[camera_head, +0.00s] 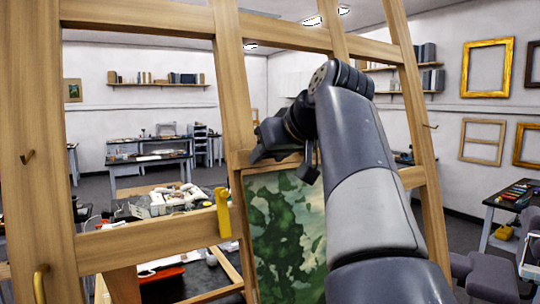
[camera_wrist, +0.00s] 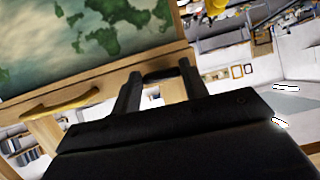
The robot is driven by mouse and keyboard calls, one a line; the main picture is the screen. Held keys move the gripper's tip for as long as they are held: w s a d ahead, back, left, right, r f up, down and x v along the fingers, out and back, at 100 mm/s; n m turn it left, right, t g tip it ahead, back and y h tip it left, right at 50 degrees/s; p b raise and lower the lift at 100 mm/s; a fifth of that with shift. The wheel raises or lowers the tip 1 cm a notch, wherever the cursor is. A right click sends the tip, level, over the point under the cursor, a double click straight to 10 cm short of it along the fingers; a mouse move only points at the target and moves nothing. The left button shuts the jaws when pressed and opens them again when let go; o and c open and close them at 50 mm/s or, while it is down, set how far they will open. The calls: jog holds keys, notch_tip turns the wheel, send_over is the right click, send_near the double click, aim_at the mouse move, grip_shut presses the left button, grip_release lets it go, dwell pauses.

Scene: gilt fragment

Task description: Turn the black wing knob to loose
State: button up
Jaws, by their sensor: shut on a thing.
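My gripper (camera_head: 284,160) is at the wooden easel (camera_head: 236,100), by the top edge of the green painting (camera_head: 282,235). In the wrist view its two dark fingers (camera_wrist: 158,78) reach up to a dark bar between their tips. This bar looks like the black wing knob (camera_wrist: 160,73), and the gripper is shut on it. Most of the knob is hidden by the fingers and the dark gripper body. In the head view I cannot make out the knob apart from the gripper. How far it is turned cannot be told.
A yellow lever (camera_head: 223,213) sits on the easel's lower crossbar, left of the painting. Brass hooks (camera_head: 40,282) stick out from the left post. Behind the easel are workbenches (camera_head: 150,160) with clutter. Gold frames (camera_head: 487,68) hang on the right wall.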

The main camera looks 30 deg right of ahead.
dwell(0.3)
jog(key=o, duration=1)
jog(key=v, duration=1)
jog(key=shift+s+r+b, duration=0.2)
jog(key=shift+s+b, duration=0.1)
jog(key=shift+w, duration=0.1)
jog(key=x, duration=1)
jog(key=shift+w+f+p, duration=0.25)
jog(key=shift+w+p, duration=0.05)
